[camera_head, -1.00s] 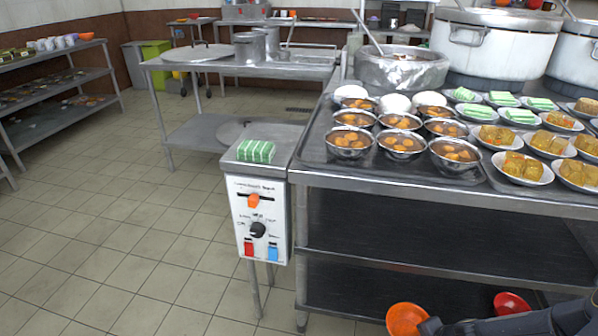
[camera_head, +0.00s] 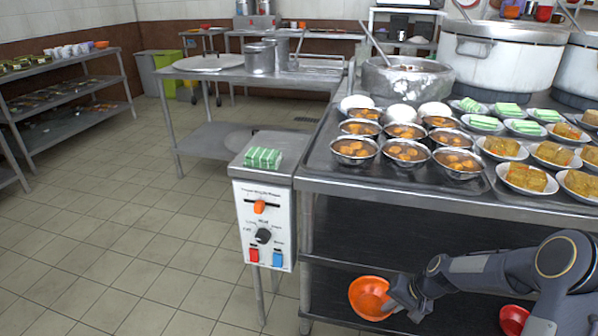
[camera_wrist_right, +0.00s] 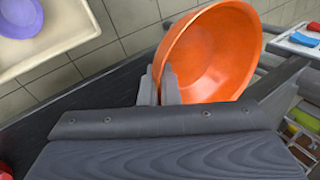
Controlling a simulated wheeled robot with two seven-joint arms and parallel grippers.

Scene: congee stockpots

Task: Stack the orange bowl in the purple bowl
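The orange bowl (camera_head: 370,297) is tilted in front of the steel table's lower shelf in the head view. My right gripper (camera_head: 390,303) is at its right rim. In the right wrist view the two fingers (camera_wrist_right: 161,88) pinch the near wall of the orange bowl (camera_wrist_right: 212,55), so the gripper is shut on it. The purple bowl (camera_wrist_right: 35,20) shows only in the right wrist view, at the upper left, partly cut off, on a cream surface. It is apart from the orange bowl. My left gripper is not in view.
A red bowl (camera_head: 514,319) lies at the bottom right. The steel table (camera_head: 440,200) carries several filled bowls and plates above my right arm. A control box (camera_head: 264,225) stands left of the table. The tiled floor (camera_head: 110,240) at left is clear.

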